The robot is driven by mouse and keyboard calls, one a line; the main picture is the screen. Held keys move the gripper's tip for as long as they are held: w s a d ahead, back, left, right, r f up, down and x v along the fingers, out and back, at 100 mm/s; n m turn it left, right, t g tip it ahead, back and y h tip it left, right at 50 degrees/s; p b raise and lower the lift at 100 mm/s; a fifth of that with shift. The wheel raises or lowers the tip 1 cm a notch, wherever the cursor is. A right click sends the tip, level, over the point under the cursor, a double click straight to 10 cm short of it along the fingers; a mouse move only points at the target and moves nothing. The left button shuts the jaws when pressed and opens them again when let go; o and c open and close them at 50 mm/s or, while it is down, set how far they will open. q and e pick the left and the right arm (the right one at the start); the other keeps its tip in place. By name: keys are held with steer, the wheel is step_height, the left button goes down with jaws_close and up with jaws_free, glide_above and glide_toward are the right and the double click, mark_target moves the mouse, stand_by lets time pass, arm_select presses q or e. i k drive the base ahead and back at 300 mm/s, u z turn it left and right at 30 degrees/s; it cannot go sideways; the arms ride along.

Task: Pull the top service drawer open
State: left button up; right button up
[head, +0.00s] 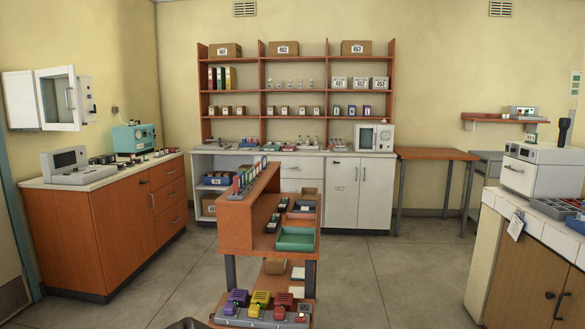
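Several drawers are in view, and I cannot tell which of them is the service drawer. The brown wooden cabinet (120,235) on the left has a stack of drawers at its right end, and its top drawer (167,171) looks shut. The white back counter has a white top drawer (302,170) in its middle, which also looks shut. A white box-shaped unit (525,176) on the right counter has a handle on its front. Neither of my grippers is in view.
A brown wooden stand (235,225) with trays stands in the middle, close in front. A device with coloured blocks (262,316) is low at its front. A brown table (436,154) stands at the back right. Grey floor (375,270) is clear on both sides of the stand.

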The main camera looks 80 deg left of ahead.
mark_target(160, 174)
steer(key=u, duration=3.8)
steer(key=i, duration=4.4)
steer(key=z, duration=1.4)
steer(key=i, duration=3.8)
steer(key=u, duration=0.05)
